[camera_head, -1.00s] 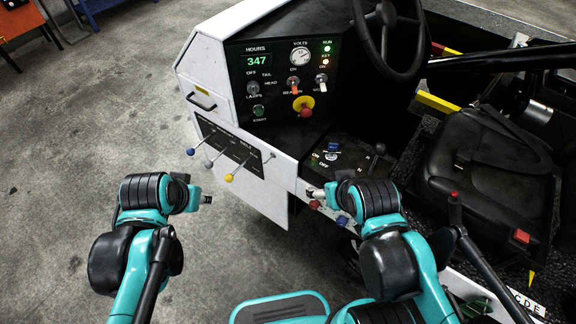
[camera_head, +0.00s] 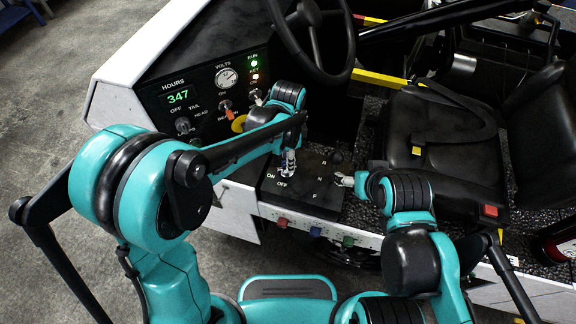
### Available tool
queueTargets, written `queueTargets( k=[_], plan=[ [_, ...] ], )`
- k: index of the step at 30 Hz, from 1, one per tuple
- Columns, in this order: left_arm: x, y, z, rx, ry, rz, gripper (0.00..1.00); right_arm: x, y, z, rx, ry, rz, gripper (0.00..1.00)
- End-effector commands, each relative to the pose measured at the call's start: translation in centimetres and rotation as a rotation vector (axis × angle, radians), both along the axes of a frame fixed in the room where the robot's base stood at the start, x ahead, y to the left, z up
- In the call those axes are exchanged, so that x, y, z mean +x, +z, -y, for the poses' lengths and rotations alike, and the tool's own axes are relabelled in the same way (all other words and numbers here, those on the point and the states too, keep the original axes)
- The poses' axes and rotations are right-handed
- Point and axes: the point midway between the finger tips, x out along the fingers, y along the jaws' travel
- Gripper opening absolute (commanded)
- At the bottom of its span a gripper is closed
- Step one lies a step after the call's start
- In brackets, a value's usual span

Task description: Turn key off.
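My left gripper (camera_head: 288,163) points down over the key switch on the small black side panel (camera_head: 310,199), between the dashboard and the seat. Its fingers cover the key, so I cannot tell whether they touch or grip it. The ON and OFF labels show just left of and below the fingers. On the dashboard (camera_head: 165,82), the green RUN light (camera_head: 253,64) and the amber KEY ON light (camera_head: 254,77) are lit. My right gripper (camera_head: 345,180) is at the panel's right edge, beside the R, N, F markings; its fingers are too small to read.
The steering wheel (camera_head: 310,35) is above the panel and the black seat (camera_head: 440,130) is to its right. Red (camera_head: 282,222), blue (camera_head: 315,231) and green (camera_head: 348,241) knobs line the front edge below. My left arm hides part of the dashboard.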

Motion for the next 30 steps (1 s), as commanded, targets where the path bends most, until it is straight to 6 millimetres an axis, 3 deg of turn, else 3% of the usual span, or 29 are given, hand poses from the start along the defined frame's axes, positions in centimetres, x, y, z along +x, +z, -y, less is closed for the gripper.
queueTargets(
  k=[1, 6, 17, 21, 22, 30],
  plan=[
    [0.0, -1.2, 0.0, 0.000, 0.001, 0.000, 0.35, 0.0, -0.5, 0.0, 0.000, 0.000, 0.000, 0.77],
    [0.0, -3.2, 0.0, -0.001, 0.002, 0.001, 0.35, 0.0, -1.1, 0.0, 0.000, 0.000, 0.000, 0.77],
    [0.0, -3.8, 0.0, -0.001, 0.003, 0.001, 0.35, 0.0, -1.2, 0.0, 0.000, 0.000, 0.000, 0.77],
    [0.0, -3.8, 0.0, -0.001, 0.003, 0.001, 0.03, 0.0, -1.2, 0.0, 0.000, 0.000, 0.000, 0.77],
    [0.0, -3.8, 0.0, -0.001, 0.003, 0.001, 0.00, 0.0, -1.2, 0.0, 0.000, 0.000, 0.000, 0.77],
    [0.0, -3.8, 0.0, -0.001, 0.006, 0.001, 0.00, 0.0, -1.2, 0.0, 0.000, 0.000, 0.000, 0.77]
  ],
)
